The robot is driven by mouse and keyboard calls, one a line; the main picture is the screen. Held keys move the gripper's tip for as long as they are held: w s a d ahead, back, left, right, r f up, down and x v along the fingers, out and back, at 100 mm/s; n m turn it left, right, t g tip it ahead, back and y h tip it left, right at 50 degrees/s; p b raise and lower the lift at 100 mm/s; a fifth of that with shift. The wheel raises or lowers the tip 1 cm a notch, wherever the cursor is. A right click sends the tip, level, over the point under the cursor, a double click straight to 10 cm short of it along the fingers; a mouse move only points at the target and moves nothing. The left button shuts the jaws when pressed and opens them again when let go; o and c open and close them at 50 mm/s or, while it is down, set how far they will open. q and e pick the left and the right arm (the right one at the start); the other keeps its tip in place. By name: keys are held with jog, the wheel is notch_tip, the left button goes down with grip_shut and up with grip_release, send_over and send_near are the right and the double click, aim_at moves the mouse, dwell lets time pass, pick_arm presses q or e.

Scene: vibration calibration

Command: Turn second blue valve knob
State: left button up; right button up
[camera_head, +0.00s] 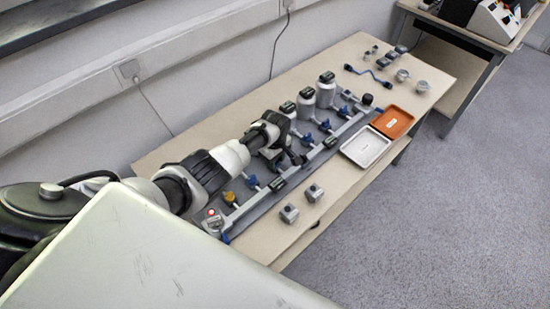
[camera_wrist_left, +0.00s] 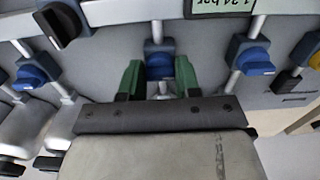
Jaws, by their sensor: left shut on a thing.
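A grey pipe manifold (camera_head: 257,200) lies along the table with a row of blue valve knobs and one yellow knob (camera_head: 229,197) near its left end. My left gripper (camera_wrist_left: 160,76) is shut on a blue valve knob (camera_wrist_left: 159,66), with one green finger on each side of it. This knob is the second blue one from the yellow knob; the first blue knob (camera_wrist_left: 255,62) is to its right in the wrist view. Another blue knob (camera_wrist_left: 32,74) is to its left. In the head view my left gripper (camera_head: 298,158) hides the held knob. My right gripper is not in view.
White canisters (camera_head: 326,92) stand behind the manifold. A white tray (camera_head: 365,147) and an orange tray (camera_head: 392,122) lie at its front right. Two small grey blocks (camera_head: 289,213) sit near the front edge.

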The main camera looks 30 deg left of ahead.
pick_arm(q)
jog(key=shift+a+r, duration=0.1)
jog(key=o, duration=0.9)
jog(key=shift+o, duration=0.2)
jog(key=shift+r, duration=0.5)
notch_tip(320, 180, up, 10)
jog(key=p, duration=0.1)
jog(key=shift+f+p, duration=0.15)
jog(key=shift+p, duration=0.2)
